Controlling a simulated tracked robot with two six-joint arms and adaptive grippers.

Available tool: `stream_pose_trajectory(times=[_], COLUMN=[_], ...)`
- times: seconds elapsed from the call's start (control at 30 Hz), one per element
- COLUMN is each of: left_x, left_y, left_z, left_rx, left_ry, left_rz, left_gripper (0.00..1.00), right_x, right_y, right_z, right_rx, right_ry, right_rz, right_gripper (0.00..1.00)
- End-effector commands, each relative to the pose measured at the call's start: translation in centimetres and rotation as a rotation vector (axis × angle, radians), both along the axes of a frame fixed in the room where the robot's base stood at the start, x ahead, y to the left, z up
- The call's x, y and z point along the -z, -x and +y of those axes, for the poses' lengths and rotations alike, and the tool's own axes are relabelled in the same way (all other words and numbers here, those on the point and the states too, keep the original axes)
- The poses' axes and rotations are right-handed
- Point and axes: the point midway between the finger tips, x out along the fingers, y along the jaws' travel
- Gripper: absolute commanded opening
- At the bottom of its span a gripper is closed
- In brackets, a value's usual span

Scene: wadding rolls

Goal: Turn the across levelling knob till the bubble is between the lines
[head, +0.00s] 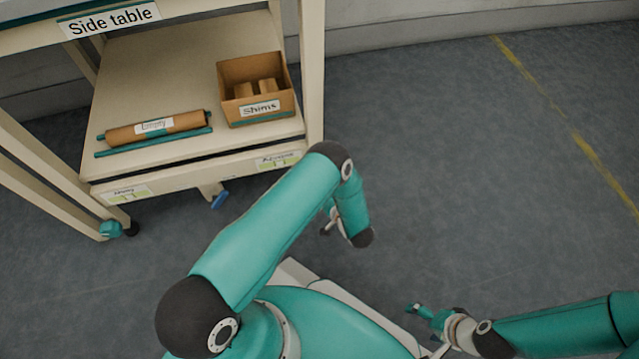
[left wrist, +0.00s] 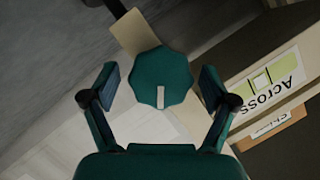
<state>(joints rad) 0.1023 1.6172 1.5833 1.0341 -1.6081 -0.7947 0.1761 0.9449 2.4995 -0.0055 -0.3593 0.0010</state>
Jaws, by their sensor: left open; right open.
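In the left wrist view a dark teal, lobed knob (left wrist: 150,72) with a pale pointer mark sits between the spread fingers of my left gripper (left wrist: 160,86). Gaps show on both sides of the knob. Beside it is the green "Across" label (left wrist: 272,86) with a small vial window; I cannot make out the bubble. In the head view the across label (head: 278,160) is at the right of the shelf's front edge; my left arm largely hides its own gripper. My right gripper (head: 424,314) is open and empty over the floor.
The side table (head: 312,70) has a lower shelf holding a brown roll (head: 185,123), a teal rod (head: 150,145) and a "Shims" box (head: 232,108). Floor to the right is clear.

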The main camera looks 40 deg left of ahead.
Motion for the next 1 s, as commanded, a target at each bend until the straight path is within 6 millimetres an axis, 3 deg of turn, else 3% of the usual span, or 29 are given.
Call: stream_pose_trajectory(times=[0.53, 1.0], left_x=[-2.9, -3.3], left_y=[4.0, 4.8], left_z=[-8.4, -9.4], left_rx=[0.006, 0.001], left_ry=[0.000, -0.001], left_rz=[-0.001, -0.001], left_gripper=[0.85, 0.85], right_x=[0.0, 0.1], right_y=[0.0, 0.0], right_z=[0.0, 0.0], right_rx=[0.000, 0.000], right_ry=[0.000, 0.000], right_rz=[0.000, 0.000], right_gripper=[0.86, 0.86])
